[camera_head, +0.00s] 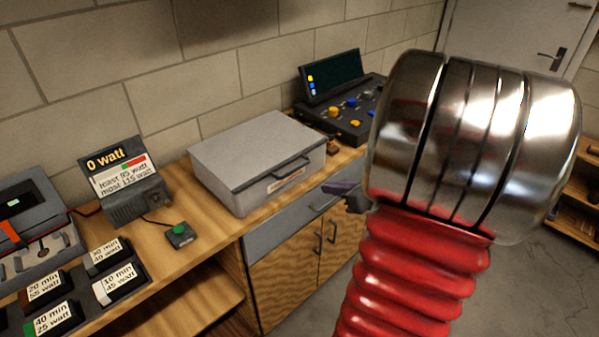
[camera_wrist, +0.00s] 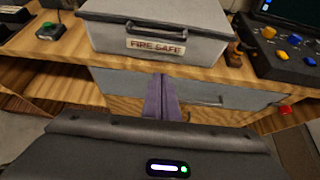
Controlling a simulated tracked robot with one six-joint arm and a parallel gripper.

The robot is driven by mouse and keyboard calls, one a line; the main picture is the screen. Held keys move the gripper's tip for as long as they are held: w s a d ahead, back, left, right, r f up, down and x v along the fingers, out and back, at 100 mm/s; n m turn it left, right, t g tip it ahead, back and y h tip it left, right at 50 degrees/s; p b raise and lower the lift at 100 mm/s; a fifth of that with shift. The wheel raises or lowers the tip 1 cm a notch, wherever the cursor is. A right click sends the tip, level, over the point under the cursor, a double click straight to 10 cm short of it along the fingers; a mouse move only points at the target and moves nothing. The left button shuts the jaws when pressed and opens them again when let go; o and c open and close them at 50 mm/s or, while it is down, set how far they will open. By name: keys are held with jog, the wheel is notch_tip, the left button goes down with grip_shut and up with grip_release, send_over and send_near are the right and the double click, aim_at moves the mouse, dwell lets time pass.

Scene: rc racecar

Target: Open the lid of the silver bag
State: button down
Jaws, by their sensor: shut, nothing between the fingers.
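The silver bag (camera_head: 255,150) is a grey box-shaped case with its lid closed, standing on the wooden bench in the head view. A dark handle (camera_head: 289,167) is on its front. In the wrist view the case (camera_wrist: 155,30) shows a "FIRE SAFE" label (camera_wrist: 157,45) on its front. My gripper (camera_head: 338,187) is shut and empty, in front of the bench and to the right of the case in the head view. In the wrist view my gripper (camera_wrist: 161,84) points at the case's front from below the label, and appears apart from it.
A control panel (camera_head: 345,105) with a screen stands right of the case. A "0 watt" display (camera_head: 115,165) and a green button (camera_head: 179,231) are to the left, with several labelled blocks (camera_head: 118,283) nearer. A grey drawer (camera_head: 285,228) is under the bench top.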

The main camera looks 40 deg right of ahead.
dwell(0.3)
jog(key=w+f, duration=0.1)
jog(key=w, duration=0.8)
jog(key=shift+w+a, duration=0.15)
jog(key=shift+w, duration=0.05)
dwell(0.5)
jog(key=shift+f, duration=0.1)
